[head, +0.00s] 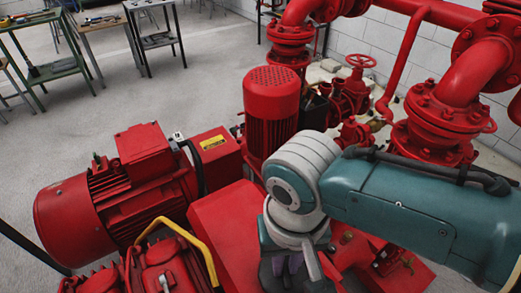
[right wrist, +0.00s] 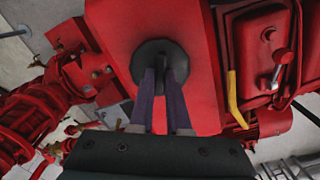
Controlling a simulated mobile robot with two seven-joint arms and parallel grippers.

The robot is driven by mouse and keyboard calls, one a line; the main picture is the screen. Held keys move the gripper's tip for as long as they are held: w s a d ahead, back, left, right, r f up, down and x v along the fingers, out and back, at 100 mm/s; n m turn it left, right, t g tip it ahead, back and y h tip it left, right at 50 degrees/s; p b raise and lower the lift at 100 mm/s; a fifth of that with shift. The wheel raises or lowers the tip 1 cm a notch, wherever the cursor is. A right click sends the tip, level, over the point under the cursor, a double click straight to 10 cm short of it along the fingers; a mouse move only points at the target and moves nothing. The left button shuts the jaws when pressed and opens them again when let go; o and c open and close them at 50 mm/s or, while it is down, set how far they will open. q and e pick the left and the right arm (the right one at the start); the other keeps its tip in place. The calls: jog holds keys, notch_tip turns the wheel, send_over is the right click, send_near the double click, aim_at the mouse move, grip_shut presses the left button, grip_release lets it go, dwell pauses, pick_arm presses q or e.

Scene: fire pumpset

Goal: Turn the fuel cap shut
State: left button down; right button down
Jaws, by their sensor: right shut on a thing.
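The fuel cap (right wrist: 160,52) is a round black disc on the face of a red tank (right wrist: 206,95) in the right wrist view. My right gripper (right wrist: 162,77) is shut on the cap, with its two purple-grey fingers on either side of the cap's middle part. I cannot tell from the frames how far the cap is turned. My left gripper is not in view.
A red motor (head: 120,190) and a yellow bar (head: 180,232) stand left of the tank. A red vertical pump motor (head: 271,110) stands behind it. Thick red pipes (head: 447,100) fill the right. Work tables (head: 50,70) stand far left, with open floor before them.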

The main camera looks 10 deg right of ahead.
jog(key=m+p, duration=0.1)
jog(key=m, duration=0.2)
jog(key=shift+a+r, duration=0.1)
jog(key=shift+r, duration=0.05)
jog(key=m+p, duration=0.1)
jog(key=m, duration=0.2)
jog(key=shift+m, duration=0.3)
jog(key=m, duration=0.3)
jog(key=shift+p, duration=0.4)
jog(key=shift+m, duration=1.6)
jog(key=c, duration=0.9)
grip_release()
